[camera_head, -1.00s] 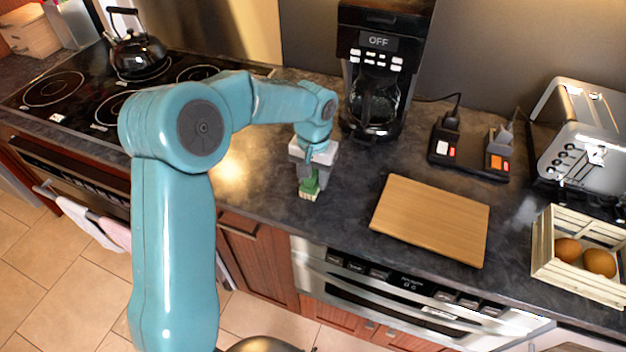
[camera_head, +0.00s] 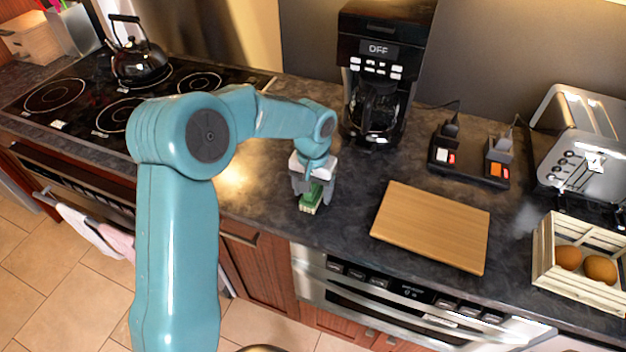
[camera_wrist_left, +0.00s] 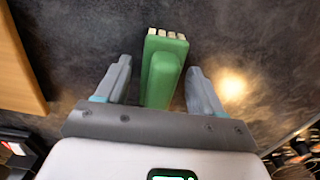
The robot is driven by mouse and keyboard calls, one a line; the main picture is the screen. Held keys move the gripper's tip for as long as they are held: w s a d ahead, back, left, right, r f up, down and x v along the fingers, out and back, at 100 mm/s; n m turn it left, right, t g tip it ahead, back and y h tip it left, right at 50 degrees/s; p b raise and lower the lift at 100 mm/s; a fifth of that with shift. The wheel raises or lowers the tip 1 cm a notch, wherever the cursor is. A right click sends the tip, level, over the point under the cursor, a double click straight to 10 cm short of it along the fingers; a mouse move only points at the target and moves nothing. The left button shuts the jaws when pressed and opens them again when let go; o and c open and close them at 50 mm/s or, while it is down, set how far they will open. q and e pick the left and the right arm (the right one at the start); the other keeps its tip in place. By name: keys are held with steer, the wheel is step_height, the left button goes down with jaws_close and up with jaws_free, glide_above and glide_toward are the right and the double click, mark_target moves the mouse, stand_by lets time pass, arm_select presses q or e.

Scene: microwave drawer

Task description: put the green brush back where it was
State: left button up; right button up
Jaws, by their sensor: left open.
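The green brush (camera_head: 312,198) is on the dark countertop, left of the cutting board, in the head view. In the left wrist view the brush (camera_wrist_left: 163,72) has a green body and a row of pale bristle tufts at its far end. My left gripper (camera_head: 313,199) is over it with the jaws open. In the wrist view the two fingers of the left gripper (camera_wrist_left: 160,85) stand on either side of the brush, with a gap on both sides. My right gripper is not in view.
A wooden cutting board (camera_head: 432,226) lies to the right. A coffee maker (camera_head: 381,70) stands behind. A stove with a kettle (camera_head: 138,57) is at the left. A power strip (camera_head: 469,162), toaster (camera_head: 585,140) and egg crate (camera_head: 580,283) are at the right.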

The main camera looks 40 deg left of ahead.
arm_select(q)
step_height(320, 180, up, 12)
steer(key=shift+r+b, duration=0.1)
steer(key=shift+b, duration=0.3)
steer(key=shift+s, duration=0.15)
stand_by(0.3)
